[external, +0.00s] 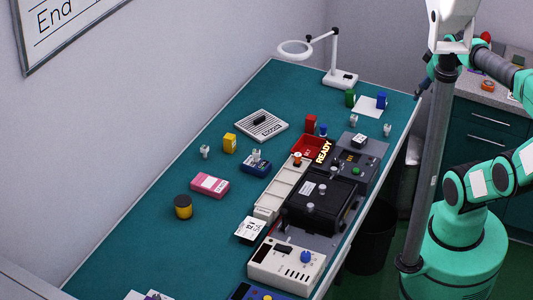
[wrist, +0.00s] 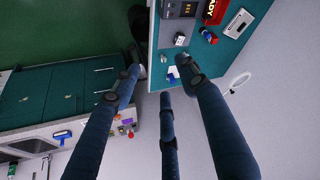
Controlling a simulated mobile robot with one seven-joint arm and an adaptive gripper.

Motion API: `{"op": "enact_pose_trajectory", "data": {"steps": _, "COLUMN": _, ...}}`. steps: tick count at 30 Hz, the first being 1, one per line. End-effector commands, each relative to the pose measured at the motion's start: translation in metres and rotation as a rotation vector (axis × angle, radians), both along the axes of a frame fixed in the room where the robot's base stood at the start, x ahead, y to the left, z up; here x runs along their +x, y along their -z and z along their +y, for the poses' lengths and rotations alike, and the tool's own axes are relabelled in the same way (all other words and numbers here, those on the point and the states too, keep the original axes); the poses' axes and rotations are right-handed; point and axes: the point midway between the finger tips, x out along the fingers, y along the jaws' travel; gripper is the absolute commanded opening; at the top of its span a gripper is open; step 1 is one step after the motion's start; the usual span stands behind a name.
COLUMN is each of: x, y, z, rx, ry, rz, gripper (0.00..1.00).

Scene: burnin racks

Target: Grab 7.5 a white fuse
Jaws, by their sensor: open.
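Small white-grey pieces that look like fuses stand on the teal bench in the external view. One white piece (external: 387,129) is near the right edge, another white piece (external: 353,120) is left of it, and a third white piece (external: 204,151) is at the far left. Their ratings are too small to read. My gripper (wrist: 160,78) is open and empty, its dark fingers spread in the wrist view. It is above the bench's far right corner area, apart from all the pieces. In the external view, a pole and the arm partly hide it.
A ring lamp (external: 341,78) stands at the back. Green block (external: 350,98) and blue block (external: 382,99) are by a white sheet. A black tester (external: 320,203), grey device (external: 357,160) and red tray (external: 304,146) crowd the bench's right side. The bench's left side has free room.

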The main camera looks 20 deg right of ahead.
Motion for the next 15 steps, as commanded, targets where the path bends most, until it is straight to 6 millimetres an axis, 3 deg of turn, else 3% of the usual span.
{"op": "enact_pose_trajectory", "data": {"steps": 10, "x": 0.001, "y": 0.000, "z": 0.000, "rx": -0.001, "ry": -0.003, "rz": 0.001, "gripper": 0.42}}
{"op": "enact_pose_trajectory", "data": {"steps": 15, "x": 0.014, "y": 0.000, "z": 0.002, "rx": -0.003, "ry": -0.028, "rz": 0.013, "gripper": 0.42}}
